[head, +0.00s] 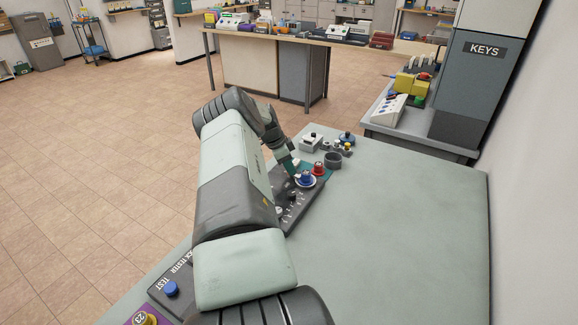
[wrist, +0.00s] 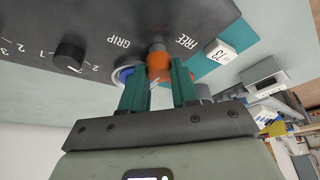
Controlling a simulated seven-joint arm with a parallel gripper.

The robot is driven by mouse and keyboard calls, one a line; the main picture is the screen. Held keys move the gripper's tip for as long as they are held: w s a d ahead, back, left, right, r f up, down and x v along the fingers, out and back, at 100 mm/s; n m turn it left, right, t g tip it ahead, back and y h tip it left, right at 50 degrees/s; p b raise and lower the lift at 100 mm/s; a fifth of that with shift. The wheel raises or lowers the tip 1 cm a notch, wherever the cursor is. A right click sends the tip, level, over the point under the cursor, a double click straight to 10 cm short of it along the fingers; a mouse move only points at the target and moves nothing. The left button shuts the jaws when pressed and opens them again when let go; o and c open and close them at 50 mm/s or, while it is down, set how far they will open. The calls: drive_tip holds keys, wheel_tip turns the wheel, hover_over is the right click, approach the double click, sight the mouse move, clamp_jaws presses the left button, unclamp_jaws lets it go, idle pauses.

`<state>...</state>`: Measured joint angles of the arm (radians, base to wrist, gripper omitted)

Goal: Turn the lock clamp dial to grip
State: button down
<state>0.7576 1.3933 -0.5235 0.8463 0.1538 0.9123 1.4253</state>
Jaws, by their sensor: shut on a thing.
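In the wrist view an orange knob (wrist: 159,68) sits between the printed words GRIP and FREE on a dark panel (wrist: 95,30); I take it as the lock clamp dial. My gripper (wrist: 157,74) has its two green fingers closed on either side of this knob. Which word the knob points to cannot be told. In the head view my gripper (head: 293,176) is at the dark panel (head: 290,208), and the orange knob is not clearly visible there.
A blue knob (head: 305,179) on a pale ring and a red knob (head: 318,168) stand close to my gripper. A black knob (wrist: 70,54) with numbers is on the panel. A grey ring-shaped holder (head: 333,159) is behind. The bench's right part (head: 400,235) is clear.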

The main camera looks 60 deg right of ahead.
drive_tip(key=shift+w+f, duration=0.1)
drive_tip(key=c, duration=0.9)
unclamp_jaws()
drive_tip(key=shift+o, duration=0.2)
drive_tip(key=v, duration=1)
drive_tip(key=shift+r, duration=0.4)
drive_tip(key=shift+a, duration=0.1)
